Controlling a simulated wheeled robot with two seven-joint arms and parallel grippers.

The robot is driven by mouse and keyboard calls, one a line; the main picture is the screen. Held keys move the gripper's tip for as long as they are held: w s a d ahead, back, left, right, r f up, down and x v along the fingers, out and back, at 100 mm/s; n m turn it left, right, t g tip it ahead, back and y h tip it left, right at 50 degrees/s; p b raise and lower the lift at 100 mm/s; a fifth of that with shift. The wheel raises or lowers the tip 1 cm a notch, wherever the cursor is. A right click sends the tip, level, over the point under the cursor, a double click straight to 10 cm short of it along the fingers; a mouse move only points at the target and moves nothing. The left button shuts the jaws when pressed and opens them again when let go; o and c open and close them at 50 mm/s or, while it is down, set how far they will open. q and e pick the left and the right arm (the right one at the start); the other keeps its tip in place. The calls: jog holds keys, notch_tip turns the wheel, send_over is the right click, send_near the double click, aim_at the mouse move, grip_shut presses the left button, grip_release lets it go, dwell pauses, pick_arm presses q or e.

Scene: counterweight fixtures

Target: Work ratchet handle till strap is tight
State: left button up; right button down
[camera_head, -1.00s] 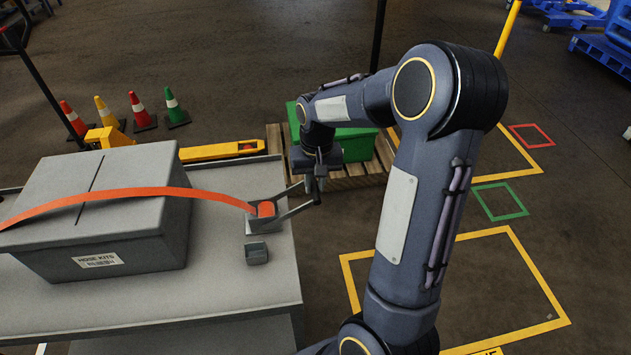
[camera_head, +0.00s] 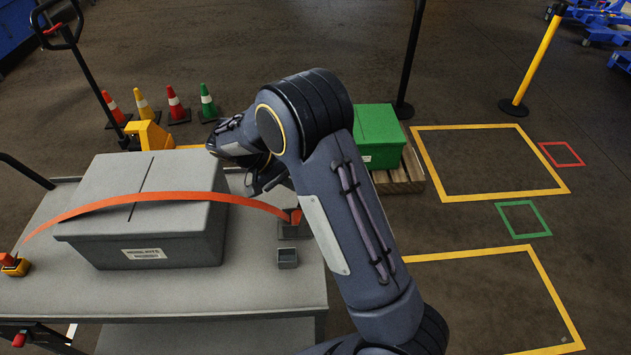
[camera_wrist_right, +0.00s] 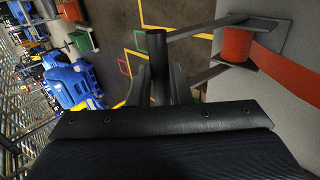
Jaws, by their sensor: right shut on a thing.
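An orange strap (camera_head: 140,197) arches over a grey lidded box (camera_head: 150,230), bowed and standing clear of its lid in places. Its left end meets a yellow-orange anchor (camera_head: 14,264); its right end enters the ratchet (camera_head: 291,229) on the cart top. In the right wrist view the orange strap roll (camera_wrist_right: 237,44) sits in the ratchet's metal frame. Two handle arms run from it to a dark crossbar (camera_wrist_right: 157,52). My right gripper (camera_wrist_right: 158,88) is shut on this handle. In the head view my right arm hides much of the handle. My left gripper is out of view.
A small grey open block (camera_head: 288,259) stands in front of the ratchet on the grey cart (camera_head: 200,295). Behind are several cones (camera_head: 175,104), a yellow pallet jack (camera_head: 152,136) and a green crate (camera_head: 378,135) on a pallet. Open floor lies to the right.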

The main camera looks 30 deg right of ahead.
pick_arm(q)
jog(key=shift+w+a+f, duration=0.1)
jog(key=shift+w+a, duration=0.05)
jog(key=shift+a, duration=0.25)
pick_arm(e)
jog(key=shift+w+a+f+h, duration=0.1)
jog(key=shift+w+a, duration=0.15)
jog(key=shift+a, duration=0.25)
jog(key=shift+w+a+r+h, duration=0.1)
jog(key=shift+w+a, duration=0.1)
jog(key=shift+a, duration=0.25)
jog(key=shift+w+a+f+h, duration=0.1)
jog(key=shift+w+a, duration=0.15)
jog(key=shift+a, duration=0.25)
jog(key=shift+f, duration=0.1)
jog(key=c, duration=1.3)
grip_release()
jog(key=shift+w, duration=0.1)
